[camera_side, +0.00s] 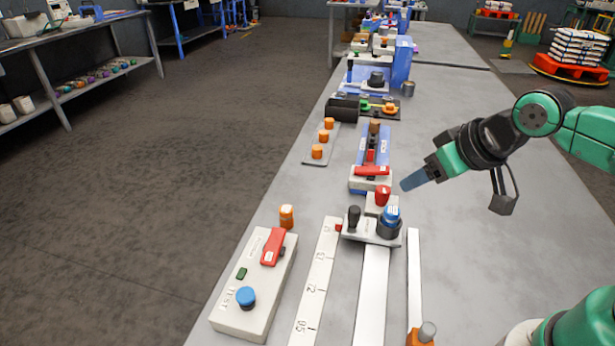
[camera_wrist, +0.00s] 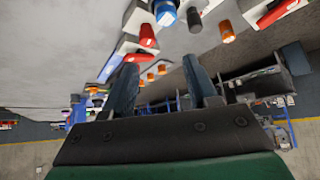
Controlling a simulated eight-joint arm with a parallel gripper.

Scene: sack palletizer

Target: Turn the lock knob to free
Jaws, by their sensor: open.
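A grey carriage (camera_side: 358,231) sits across a flat rail and bears a knob with a blue top and dark base (camera_side: 390,220), a black upright handle (camera_side: 354,216) and, just behind, a red knob (camera_side: 382,195). The blue-topped knob seems to be the lock knob; its markings are too small to read. In the wrist view, the blue knob (camera_wrist: 163,12), black handle (camera_wrist: 195,18) and red knob (camera_wrist: 147,35) show at the top, beyond the fingers. My gripper (camera_side: 408,183) is open and empty, right of and behind the carriage, apart from it. Its two fingers (camera_wrist: 162,72) frame no held object.
A white control box (camera_side: 232,308) with a red lever and blue button stands front left, an orange cylinder (camera_side: 287,216) behind it. A numbered scale strip (camera_side: 316,290) runs beside the rail. A red-handled fixture (camera_side: 371,171) stands behind the carriage. The bench's right side looks clear.

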